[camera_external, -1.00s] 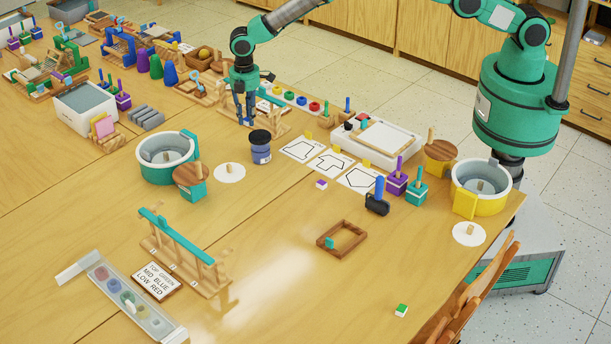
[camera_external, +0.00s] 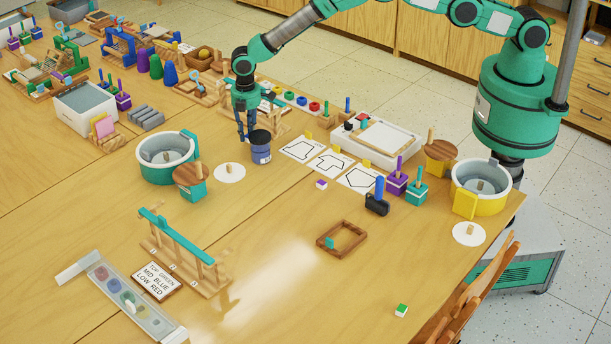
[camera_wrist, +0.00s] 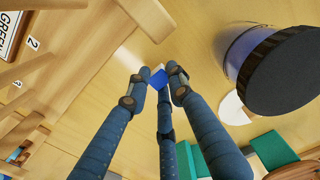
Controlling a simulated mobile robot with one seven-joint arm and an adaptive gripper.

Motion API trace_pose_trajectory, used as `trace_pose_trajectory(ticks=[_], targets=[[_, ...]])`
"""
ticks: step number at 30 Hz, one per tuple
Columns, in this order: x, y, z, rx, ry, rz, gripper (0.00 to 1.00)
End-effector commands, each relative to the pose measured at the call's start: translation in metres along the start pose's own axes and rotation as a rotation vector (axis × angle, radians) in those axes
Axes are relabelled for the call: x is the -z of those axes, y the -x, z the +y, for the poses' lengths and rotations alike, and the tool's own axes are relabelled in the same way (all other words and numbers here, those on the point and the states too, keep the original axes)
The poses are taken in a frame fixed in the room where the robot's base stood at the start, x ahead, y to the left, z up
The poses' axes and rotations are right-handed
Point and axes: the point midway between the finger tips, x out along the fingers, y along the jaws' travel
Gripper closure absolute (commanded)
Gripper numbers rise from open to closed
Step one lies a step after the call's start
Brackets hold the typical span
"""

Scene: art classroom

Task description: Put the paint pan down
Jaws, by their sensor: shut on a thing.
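The paint pan looks like a small blue block (camera_wrist: 158,78) between my fingertips in the wrist view. My gripper (camera_wrist: 157,84) is shut on it, with the tabletop beyond. In the external view my gripper (camera_external: 245,136) points down over the table, just left of and behind a dark-lidded blue jar (camera_external: 261,152). The held pan is too small or hidden to make out in that view. I cannot tell how far the pan is above the table.
The jar's black lid (camera_wrist: 285,72) is close on the right in the wrist view. A wooden rack (camera_external: 278,122) stands behind my gripper, and white outline cards (camera_external: 301,149) lie to the right. A teal-and-white tub (camera_external: 153,172) stands left. Bare table lies in front.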

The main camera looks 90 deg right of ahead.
Motion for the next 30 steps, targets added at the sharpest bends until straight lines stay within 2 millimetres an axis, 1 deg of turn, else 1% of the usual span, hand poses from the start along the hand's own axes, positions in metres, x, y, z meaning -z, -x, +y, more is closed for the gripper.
trace_pose_trajectory(ticks=[1,3,12,17,18,20,30], targets=[[0.0,-0.0048,0.0,0.0,0.0,0.0,0.93],[0.0004,-0.0073,0.0003,-0.001,0.0,0.001,0.93],[0.0004,-0.0082,0.0003,-0.001,0.0,0.001,0.93],[0.0001,-0.0123,0.0001,0.0,0.0,0.0,0.93],[0.0001,-0.0115,0.0001,0.0,0.0,0.0,0.71],[0.0001,-0.0112,0.0001,0.0,0.0,0.0,0.6],[0.0002,-0.0103,0.0002,-0.001,0.0,0.001,0.6]])
